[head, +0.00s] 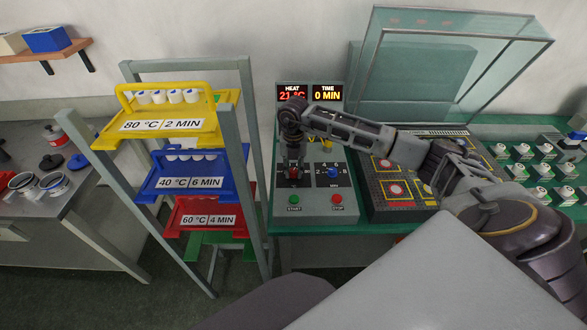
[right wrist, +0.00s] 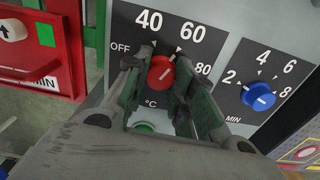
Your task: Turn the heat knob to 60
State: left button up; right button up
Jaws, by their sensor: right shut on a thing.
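The red heat knob (right wrist: 161,73) sits on the grey control panel (head: 316,216), among the labels OFF, 40, 60 and 80. Its white line slants toward the upper right, on the side of 60 and 80; the exact mark is hard to tell. My right gripper (right wrist: 160,80) is shut on this knob, one finger on each side. In the head view the gripper (head: 292,170) reaches down over the knob and mostly hides it. The heat display (head: 291,93) reads 21 °C. My left gripper is not in view.
The blue minute knob (right wrist: 259,97) is close to the right of the gripper. The green start button (head: 294,198) and red stop button (head: 336,198) lie below.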

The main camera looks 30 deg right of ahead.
aim_at(293, 170)
jog(key=o, duration=1.1)
jog(key=shift+c, duration=0.2)
jog(key=shift+r, duration=0.65)
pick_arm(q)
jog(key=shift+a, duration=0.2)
pick_arm(e)
notch_tip(293, 170, up, 11)
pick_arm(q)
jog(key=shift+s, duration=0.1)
pick_arm(e)
jog(key=shift+f, duration=0.2)
